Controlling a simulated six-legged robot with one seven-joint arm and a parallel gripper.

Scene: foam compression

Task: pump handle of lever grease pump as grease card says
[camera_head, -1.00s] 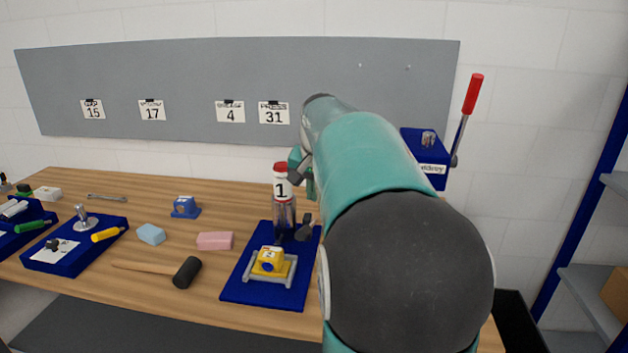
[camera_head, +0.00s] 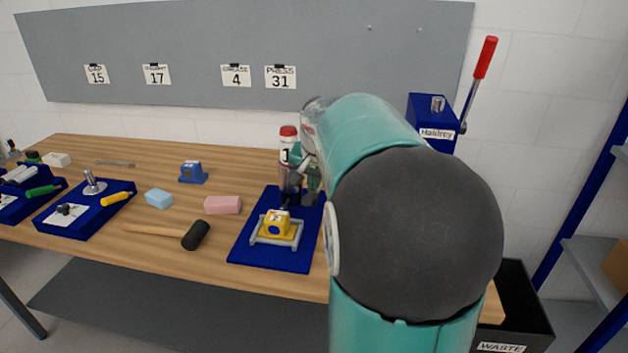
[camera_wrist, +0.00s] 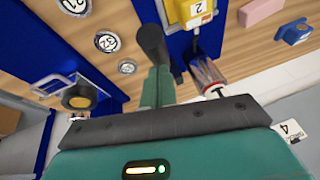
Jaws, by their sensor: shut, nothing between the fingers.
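A blue box (camera_head: 432,118) with a red-handled lever (camera_head: 485,58) stands at the right, behind my arm; it looks like the lever grease pump. Its lever leans up and to the right. The grease card (camera_head: 235,76) on the grey board reads 4; it also shows in the wrist view (camera_wrist: 289,132). My gripper (camera_head: 308,180) is shut and empty, just right of a red-capped clear cylinder (camera_head: 288,133) marked 1, well left of the lever. In the wrist view, my dark fingertips (camera_wrist: 150,45) are together. My arm hides part of the bench and the box's lower part.
A blue plate (camera_head: 270,258) holds a yellow block (camera_head: 278,222) in a grey frame. Pink (camera_head: 222,205) and blue (camera_head: 159,198) blocks and a mallet (camera_head: 195,235) lie left. Numbered discs (camera_wrist: 107,41) show in the wrist view. A black waste bin (camera_head: 515,310) stands right.

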